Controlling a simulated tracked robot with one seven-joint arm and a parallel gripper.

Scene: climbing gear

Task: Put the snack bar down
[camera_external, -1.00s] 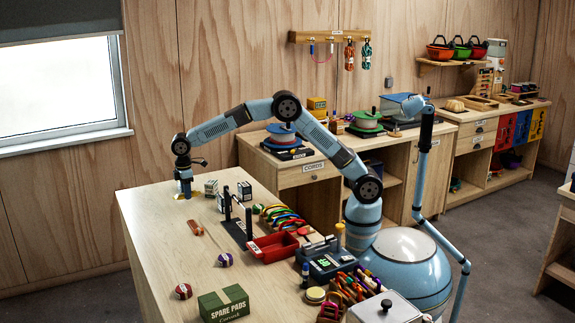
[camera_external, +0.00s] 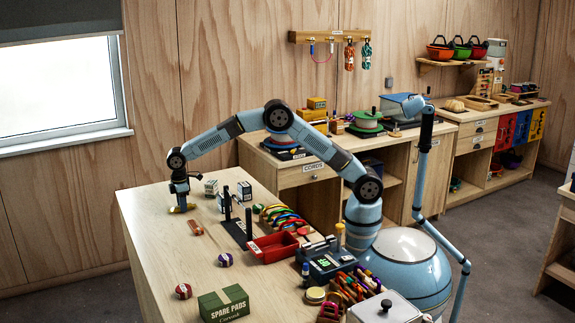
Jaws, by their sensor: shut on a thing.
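My gripper (camera_external: 181,204) is at the far left end of the wooden table (camera_external: 150,232), pointing down. It is shut on a small yellow thing, which I take to be the snack bar (camera_external: 180,210). The snack bar shows just under the fingertips, low over the tabletop near its far left corner. I cannot tell whether it touches the wood. The fingers hide part of it.
A reddish-brown bar (camera_external: 195,228) lies on the table just in front. Small printed boxes (camera_external: 211,187) stand to the right, near a black rack (camera_external: 236,228). The table's left edge is close.

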